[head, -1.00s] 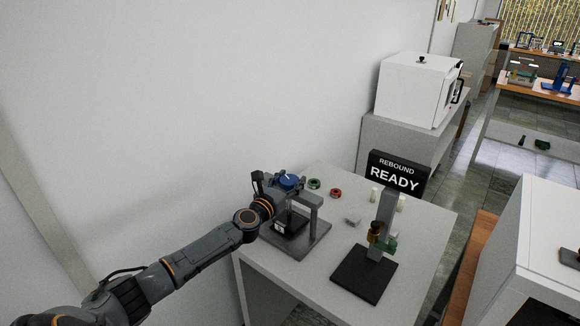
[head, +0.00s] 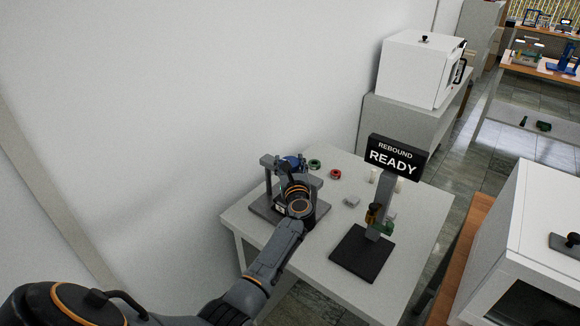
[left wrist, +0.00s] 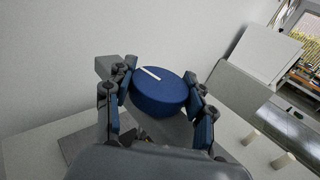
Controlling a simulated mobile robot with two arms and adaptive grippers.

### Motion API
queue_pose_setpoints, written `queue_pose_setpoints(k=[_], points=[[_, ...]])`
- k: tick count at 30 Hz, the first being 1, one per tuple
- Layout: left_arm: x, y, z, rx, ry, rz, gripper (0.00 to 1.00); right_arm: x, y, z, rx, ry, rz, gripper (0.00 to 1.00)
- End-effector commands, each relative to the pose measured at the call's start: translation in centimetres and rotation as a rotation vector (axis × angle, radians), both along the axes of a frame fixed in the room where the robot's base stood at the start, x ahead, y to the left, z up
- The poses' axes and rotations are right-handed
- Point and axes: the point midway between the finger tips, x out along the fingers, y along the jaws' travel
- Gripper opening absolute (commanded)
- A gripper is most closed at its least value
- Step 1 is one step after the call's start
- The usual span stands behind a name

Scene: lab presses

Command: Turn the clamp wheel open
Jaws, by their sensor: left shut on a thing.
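The clamp wheel (left wrist: 160,95) is a blue disc with a white line on top. In the left wrist view it sits between the two fingers of my left gripper (left wrist: 165,100), which is shut on it. The white line points to the upper left there. In the head view the wheel (head: 292,162) is partly hidden behind my left gripper (head: 295,175). It tops a grey clamp press (head: 268,162) on a dark base plate (head: 258,207). My right gripper is not in view.
A green ring (head: 314,164) and a red ring (head: 335,174) lie on the white table (head: 310,258). To the right is a stand with a black base (head: 358,254) and a sign (head: 397,157) reading REBOUND READY. A white box-shaped machine (head: 420,70) stands behind.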

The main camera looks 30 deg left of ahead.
Motion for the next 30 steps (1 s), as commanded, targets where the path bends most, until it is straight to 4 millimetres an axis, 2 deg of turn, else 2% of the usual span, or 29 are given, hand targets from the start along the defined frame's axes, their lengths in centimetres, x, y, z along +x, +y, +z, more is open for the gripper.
queue_pose_setpoints(k=[6,20,21,23,24,30], points=[[0.03,0.06,0.02,0.001,-0.001,0.049,0.23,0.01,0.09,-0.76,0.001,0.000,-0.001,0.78],[0.01,0.13,0.21,0.003,-0.002,0.059,0.23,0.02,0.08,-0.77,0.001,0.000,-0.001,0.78],[0.01,0.13,0.22,0.003,-0.002,0.058,0.62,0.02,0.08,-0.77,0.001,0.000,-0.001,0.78],[0.01,0.13,0.21,0.003,-0.002,0.058,0.75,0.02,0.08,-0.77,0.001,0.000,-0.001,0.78],[0.00,0.12,0.19,0.003,-0.002,0.058,0.78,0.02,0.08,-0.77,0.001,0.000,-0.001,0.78],[0.01,0.07,0.12,0.001,-0.001,0.057,0.78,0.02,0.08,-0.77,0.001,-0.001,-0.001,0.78]])
